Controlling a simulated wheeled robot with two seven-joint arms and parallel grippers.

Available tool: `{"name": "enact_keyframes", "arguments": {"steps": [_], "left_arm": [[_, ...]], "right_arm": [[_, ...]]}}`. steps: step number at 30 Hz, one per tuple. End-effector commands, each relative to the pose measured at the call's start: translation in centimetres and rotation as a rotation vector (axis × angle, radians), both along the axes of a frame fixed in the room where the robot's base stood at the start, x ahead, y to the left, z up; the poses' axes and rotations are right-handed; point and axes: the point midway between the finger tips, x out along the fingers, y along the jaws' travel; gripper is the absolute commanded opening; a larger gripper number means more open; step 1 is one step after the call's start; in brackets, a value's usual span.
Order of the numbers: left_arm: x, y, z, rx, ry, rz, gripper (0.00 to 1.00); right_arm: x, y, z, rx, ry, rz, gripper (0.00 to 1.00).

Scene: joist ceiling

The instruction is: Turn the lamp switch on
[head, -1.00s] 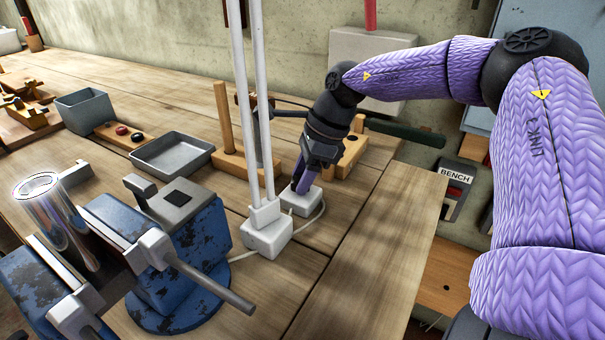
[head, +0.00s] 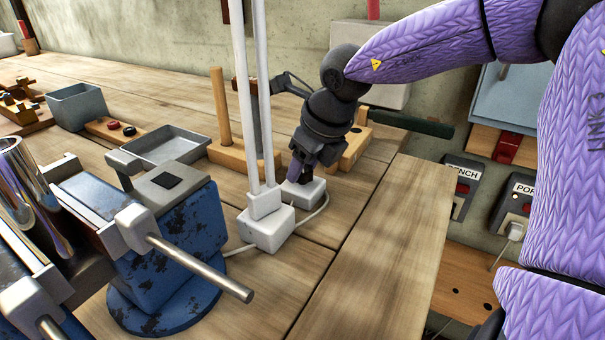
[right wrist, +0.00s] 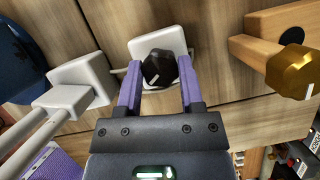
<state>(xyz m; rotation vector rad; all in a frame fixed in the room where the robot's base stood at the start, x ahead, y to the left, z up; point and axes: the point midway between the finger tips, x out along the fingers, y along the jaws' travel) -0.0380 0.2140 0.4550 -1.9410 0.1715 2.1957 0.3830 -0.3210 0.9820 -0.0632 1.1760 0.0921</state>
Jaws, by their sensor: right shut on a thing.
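The lamp switch is a small white box (head: 304,192) on the bench with a white cord. In the right wrist view the same white box (right wrist: 150,47) carries a dark faceted knob (right wrist: 158,68) with a short white mark on its near edge. My right gripper (head: 299,172) reaches down onto the box from above. In the right wrist view its purple fingers (right wrist: 160,92) are on either side of the knob, shut on it. The knob is hidden behind the fingers in the head view. The lamp's white base (head: 266,231) with two upright rods stands beside the box. My left gripper is out of view.
A blue vise (head: 165,255) with a steel bar handle is at the front left. A wooden stand with a peg (head: 222,125) is behind the switch, and a grey tray (head: 165,146) is to the left. Bare bench top (head: 365,260) lies to the front right.

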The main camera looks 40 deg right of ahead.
Motion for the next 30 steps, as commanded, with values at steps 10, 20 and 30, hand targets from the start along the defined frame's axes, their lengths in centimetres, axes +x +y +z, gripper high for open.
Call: {"name": "enact_keyframes", "arguments": {"steps": [10, 20, 30], "left_arm": [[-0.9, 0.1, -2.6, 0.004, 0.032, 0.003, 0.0], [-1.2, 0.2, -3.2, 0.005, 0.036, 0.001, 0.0], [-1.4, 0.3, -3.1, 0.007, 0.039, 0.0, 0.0]], "right_arm": [[0.0, 0.1, -0.3, -0.002, 0.001, -0.2, 0.0], [0.0, 0.1, -0.1, 0.001, 0.002, -0.271, 0.0], [0.0, 0.1, 0.0, 0.002, 0.002, -0.277, 0.0]]}}
